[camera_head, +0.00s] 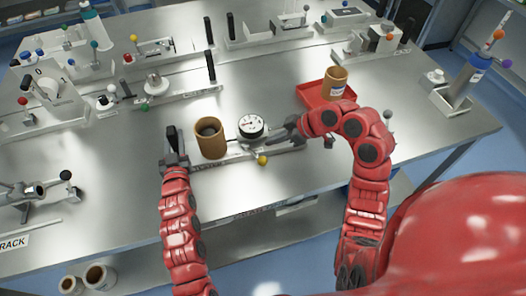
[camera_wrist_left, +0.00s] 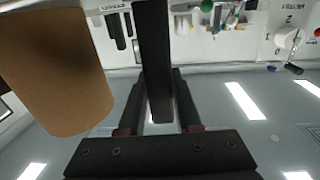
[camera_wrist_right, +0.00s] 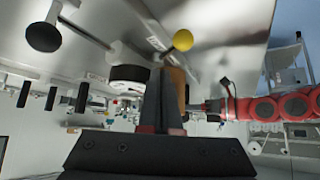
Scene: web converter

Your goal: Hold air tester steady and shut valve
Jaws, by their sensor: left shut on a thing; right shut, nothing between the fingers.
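The air tester stands near the table's front edge in the head view, with a brown cylinder (camera_head: 210,140), a round white dial gauge (camera_head: 251,127) and a yellow-knobbed valve lever (camera_head: 262,160). My left gripper (camera_head: 175,157) is shut on the black upright handle (camera_head: 171,140) at its left end; the handle shows between the fingers in the left wrist view (camera_wrist_left: 153,60). My right gripper (camera_head: 285,132) is shut and empty, just right of the gauge. In the right wrist view, the yellow knob (camera_wrist_right: 182,40) is beyond its fingertips (camera_wrist_right: 165,88), apparently apart from them.
A red tray (camera_head: 318,96) with a brown cup (camera_head: 335,82) lies behind my right arm. Other fixtures with coloured knobs, such as a black-handled one (camera_head: 210,66), line the table's back and left. Bare metal (camera_head: 270,60) lies between the rows.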

